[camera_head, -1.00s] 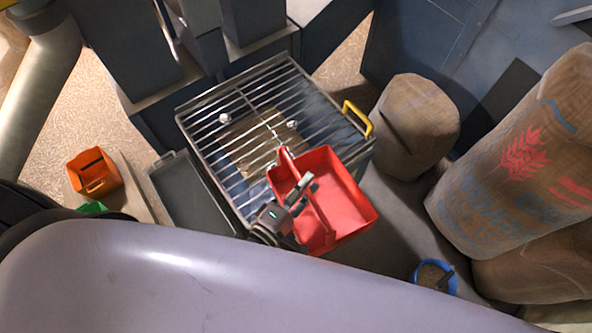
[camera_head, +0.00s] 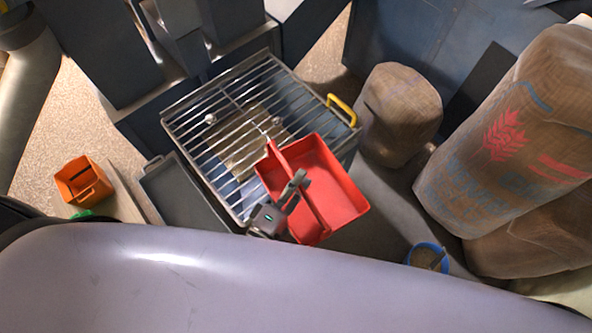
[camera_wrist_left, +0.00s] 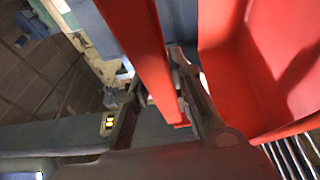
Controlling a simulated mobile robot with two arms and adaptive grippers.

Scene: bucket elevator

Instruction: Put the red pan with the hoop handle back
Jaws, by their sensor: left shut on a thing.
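The red pan (camera_head: 333,188) is a shallow square tray with a hoop handle (camera_head: 302,190) arching across it. My left gripper (camera_head: 292,190) is shut on the hoop handle. The pan is over the front right corner of the metal grate (camera_head: 215,120); I cannot tell whether it touches it. In the left wrist view the handle (camera_wrist_left: 142,45) runs between the fingers and the pan's wall (camera_wrist_left: 222,60) is at the right. My right gripper is not in view.
A yellow handle (camera_head: 342,108) is at the grate's right. A grey tray (camera_head: 185,200) lies left of the grate. An orange bin (camera_head: 82,182) stands farther left. Sacks (camera_head: 400,112) (camera_head: 510,140) stand at the right. A blue bucket (camera_head: 428,257) is at the lower right.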

